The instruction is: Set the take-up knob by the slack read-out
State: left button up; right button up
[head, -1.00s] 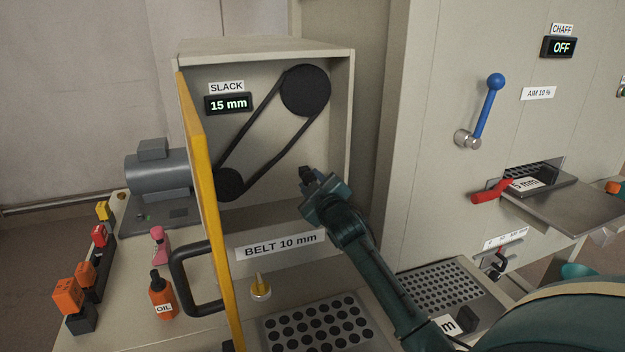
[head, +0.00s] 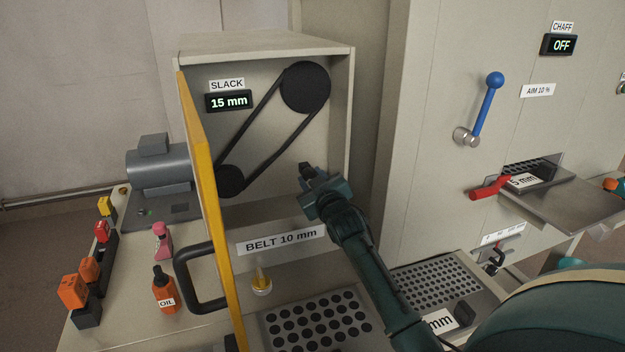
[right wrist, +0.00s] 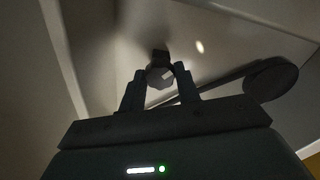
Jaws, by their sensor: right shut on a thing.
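The slack read-out (head: 229,102) shows 15 mm on the back wall of the open belt box, left of the black belt and its two pulleys. A label (head: 281,240) below the box reads BELT 10 mm. My right gripper (head: 306,171) is inside the box at its lower right, right of the small pulley (head: 230,181). In the right wrist view its fingers are shut on a small grey knob (right wrist: 160,73), apparently the take-up knob. The fingers partly hide the knob, and its setting cannot be read. My left gripper is not in view.
The yellow door (head: 208,200) stands open at the box's left, its black handle (head: 194,280) projecting left. A yellow-topped fitting (head: 261,283) sits below the label. A grey motor (head: 159,166), an oil bottle (head: 163,290) and orange blocks (head: 73,291) stand left.

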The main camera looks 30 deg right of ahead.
jog(key=o, duration=1)
jog(key=shift+c, duration=0.2)
jog(key=shift+s, duration=0.1)
jog(key=v, duration=1.3)
jog(key=shift+b, duration=0.45)
jog(key=shift+a, duration=0.1)
